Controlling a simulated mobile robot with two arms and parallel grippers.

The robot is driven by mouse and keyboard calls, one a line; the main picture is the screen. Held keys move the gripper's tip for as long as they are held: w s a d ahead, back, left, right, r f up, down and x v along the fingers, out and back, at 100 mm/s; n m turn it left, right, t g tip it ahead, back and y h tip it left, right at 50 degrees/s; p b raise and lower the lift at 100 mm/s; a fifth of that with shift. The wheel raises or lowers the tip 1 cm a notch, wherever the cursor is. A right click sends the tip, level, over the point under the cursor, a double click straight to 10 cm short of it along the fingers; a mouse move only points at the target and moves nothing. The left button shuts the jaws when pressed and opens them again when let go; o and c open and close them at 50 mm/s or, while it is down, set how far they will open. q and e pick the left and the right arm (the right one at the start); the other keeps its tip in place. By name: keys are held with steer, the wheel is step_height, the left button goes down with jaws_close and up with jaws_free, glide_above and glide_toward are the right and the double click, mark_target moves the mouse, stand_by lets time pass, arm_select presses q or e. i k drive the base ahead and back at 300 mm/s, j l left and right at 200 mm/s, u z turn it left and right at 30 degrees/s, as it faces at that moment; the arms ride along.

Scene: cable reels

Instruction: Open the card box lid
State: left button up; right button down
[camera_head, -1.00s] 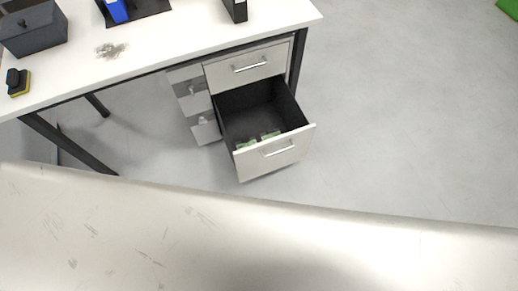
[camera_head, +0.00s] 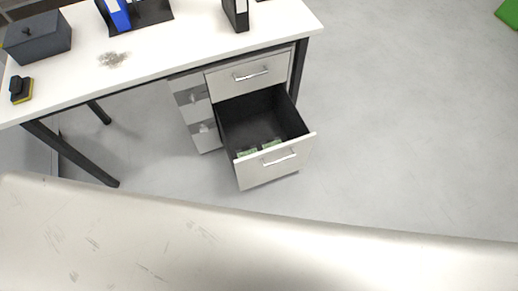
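A dark grey box (camera_head: 38,40) with a lid and a small dark knob on top stands at the far left of the white desk (camera_head: 160,50). Its lid looks closed. I cannot tell for sure that it is the card box. Neither of my grippers is in view. A large pale scratched surface fills the bottom of the head view and hides what lies below it.
A drawer (camera_head: 265,125) under the desk stands open, with green-and-white items inside. A black-and-yellow object (camera_head: 20,90), a grey pile (camera_head: 113,59), a blue binder (camera_head: 118,14) and a black binder (camera_head: 237,14) are on the desk.

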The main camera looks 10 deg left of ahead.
mark_target(19, 31)
steer(key=u, duration=1.7)
